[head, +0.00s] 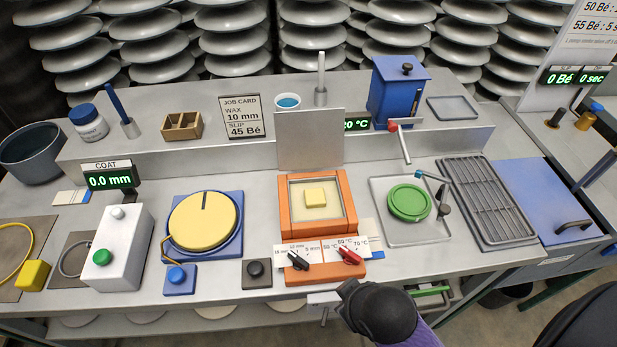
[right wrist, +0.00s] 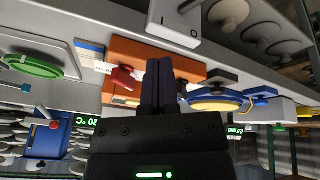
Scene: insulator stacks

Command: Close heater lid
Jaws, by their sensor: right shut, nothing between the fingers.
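The orange heater (head: 347,200) sits in the middle of the bench, with a pale yellow block (head: 315,197) in its open well. Its grey lid (head: 310,142) stands upright at the back edge, so the heater is open. A black knob (head: 297,260) and a red knob (head: 350,256) are on its front. My right arm's dark wrist shows below the heater's front right in the head view. My right gripper (right wrist: 160,84) is shut and empty in the right wrist view, its fingers overlapping the orange heater (right wrist: 145,52) beside the red knob (right wrist: 122,80). My left gripper is not in view.
A yellow disc on a blue base (head: 203,222) stands left of the heater. A green round piece (head: 408,203) on a tray and a dark rack (head: 487,200) are to the right. A blue container (head: 396,92) and a red-tipped lever (head: 400,140) stand behind right.

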